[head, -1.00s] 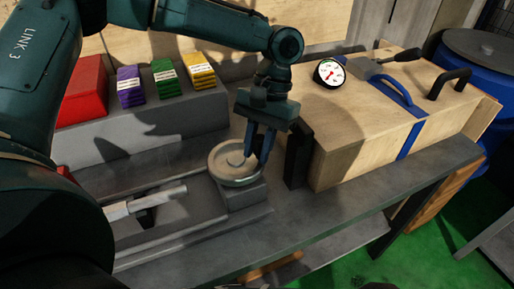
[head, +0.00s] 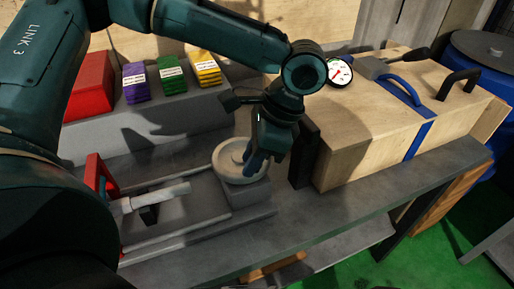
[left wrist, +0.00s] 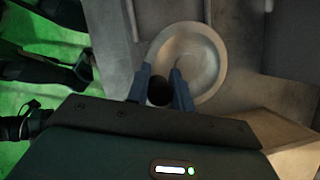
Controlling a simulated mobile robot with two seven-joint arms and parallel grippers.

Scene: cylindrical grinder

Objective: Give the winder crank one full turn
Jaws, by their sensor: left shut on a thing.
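The winder crank is a round pale metal wheel (head: 229,155) on a grey block at the right end of the machine's bed. It also shows in the left wrist view (left wrist: 208,50), seen from above. My left gripper (head: 259,166) points down at the wheel's near right side. In the left wrist view, its two blue fingers (left wrist: 160,88) are closed on both sides of a dark round crank handle (left wrist: 159,94) at the wheel's edge. In the head view, the fingers and wrist hide the handle. My right gripper is not in view.
A wooden case (head: 375,135) with a blue strap and a dial gauge (head: 340,72) stands close to the right of the crank. Red, purple, green and yellow boxes (head: 172,77) line the back. A light rod (head: 150,198) lies left of the wheel. A blue barrel (head: 485,65) stands far right.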

